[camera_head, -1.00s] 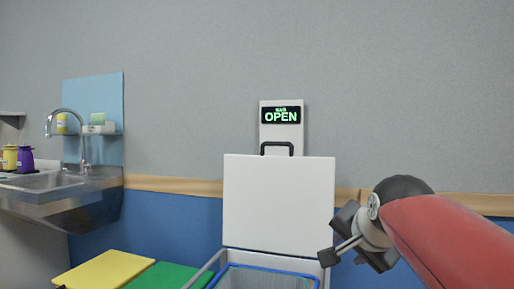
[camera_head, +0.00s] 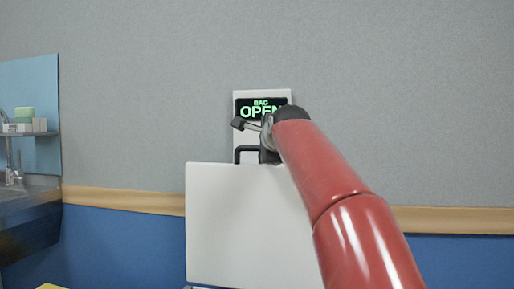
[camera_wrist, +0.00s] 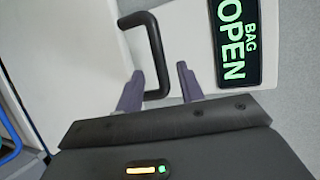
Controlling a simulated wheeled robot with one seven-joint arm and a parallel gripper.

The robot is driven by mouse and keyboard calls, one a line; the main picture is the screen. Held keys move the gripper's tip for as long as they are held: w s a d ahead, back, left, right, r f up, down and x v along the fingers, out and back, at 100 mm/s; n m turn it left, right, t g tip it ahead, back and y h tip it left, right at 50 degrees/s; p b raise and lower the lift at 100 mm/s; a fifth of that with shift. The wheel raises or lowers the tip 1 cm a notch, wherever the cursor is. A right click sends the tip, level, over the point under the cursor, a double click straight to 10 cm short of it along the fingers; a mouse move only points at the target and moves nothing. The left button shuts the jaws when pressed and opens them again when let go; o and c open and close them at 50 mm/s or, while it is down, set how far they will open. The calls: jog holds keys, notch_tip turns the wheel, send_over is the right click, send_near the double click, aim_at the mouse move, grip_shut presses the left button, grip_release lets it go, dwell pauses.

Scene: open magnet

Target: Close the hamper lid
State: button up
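The hamper lid (camera_head: 235,225) is a white panel standing upright, raised open, in the middle of the head view. A black U-shaped handle (camera_head: 238,154) sits at its top edge, partly hidden by my arm. My gripper (camera_head: 252,138) is at the handle, in front of the sign. In the wrist view my gripper (camera_wrist: 160,69) is open. The handle's long bar (camera_wrist: 155,48) shows between its two fingers, and no grip on it is seen. The lid (camera_wrist: 75,60) fills the left there. The hamper's body is mostly out of view; a blue rim (camera_wrist: 14,138) shows at the wrist view's left edge.
A lit "BAG OPEN" sign (camera_head: 262,106) on a white plate is close behind my gripper. It also shows in the wrist view (camera_wrist: 234,42). A metal sink (camera_head: 25,215) and shelf (camera_head: 28,131) stand at left. The wall (camera_head: 420,90) behind is bare at right.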

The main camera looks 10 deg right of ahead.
jog(key=p+x, duration=0.1)
jog(key=x, duration=0.4)
jog(key=shift+f, duration=0.1)
grip_shut()
